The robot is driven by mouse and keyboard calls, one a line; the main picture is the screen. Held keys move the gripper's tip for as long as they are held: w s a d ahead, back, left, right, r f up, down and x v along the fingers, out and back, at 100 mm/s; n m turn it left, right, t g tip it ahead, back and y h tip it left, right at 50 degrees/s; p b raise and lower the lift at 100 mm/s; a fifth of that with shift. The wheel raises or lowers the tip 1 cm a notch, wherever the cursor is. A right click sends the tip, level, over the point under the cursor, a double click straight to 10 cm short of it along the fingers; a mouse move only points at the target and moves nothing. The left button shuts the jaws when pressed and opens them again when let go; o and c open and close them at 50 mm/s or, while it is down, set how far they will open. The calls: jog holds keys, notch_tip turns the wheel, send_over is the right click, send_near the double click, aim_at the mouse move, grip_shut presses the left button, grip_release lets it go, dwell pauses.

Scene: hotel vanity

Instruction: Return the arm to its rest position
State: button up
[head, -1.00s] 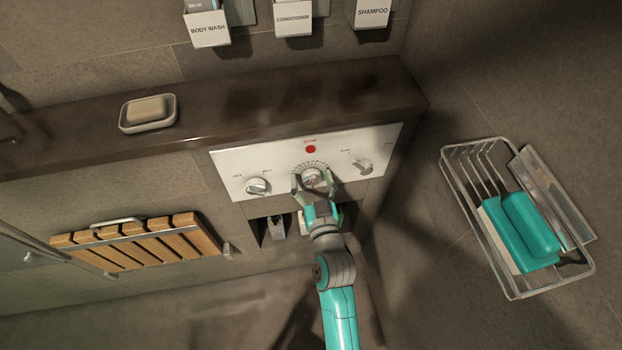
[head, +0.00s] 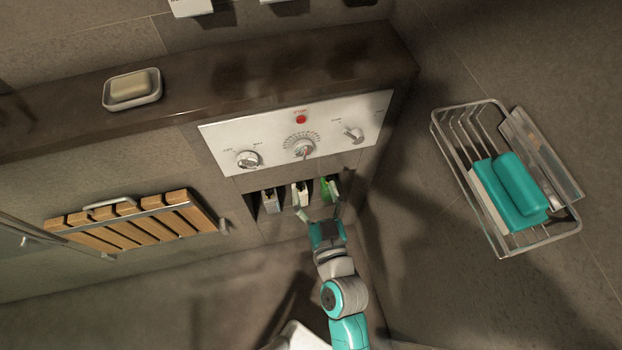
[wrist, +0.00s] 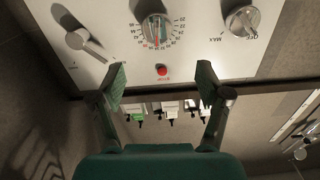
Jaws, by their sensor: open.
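My gripper (head: 323,212) is open and empty in the head view, below the white control panel (head: 222,137) and in front of the recess under it. In the wrist view the two fingers of my gripper (wrist: 164,88) stand wide apart with nothing between them. The panel fills the top of the wrist view (wrist: 195,62). Its middle dial (head: 303,148) has a numbered scale and stands clear of the fingers; it also shows in the wrist view (wrist: 156,30). A red stop button (head: 301,119) is on the panel.
A left knob (head: 248,159) and a right knob (head: 352,135) flank the dial. A wire basket (head: 437,128) with teal items hangs at the right. A slatted wooden seat (head: 135,221) is at the left. A soap dish (head: 108,103) stands on the dark ledge (head: 230,85).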

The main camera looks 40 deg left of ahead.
jog(key=shift+s+d, duration=0.2)
dwell(0.5)
jog(key=s+d+f+m+t+h, duration=0.2)
jog(key=s+d+m+h, duration=0.15)
jog(key=d, duration=0.85)
jog(key=s+d+f+m+t+h, duration=0.1)
jog(key=s+d+f+m+h, duration=0.2)
jog(key=d, duration=0.9)
jog(key=s+d+r+m+h, duration=0.1)
jog(key=s+d+r+h, duration=0.2)
jog(key=s+d, duration=0.3)
jog(key=s+d+r+m+h, duration=0.1)
jog(key=s+d+r+h, duration=0.3)
jog(key=s, duration=0.5)
jog(key=shift+s+d+m, duration=0.35)
jog(key=shift+d, duration=0.65)
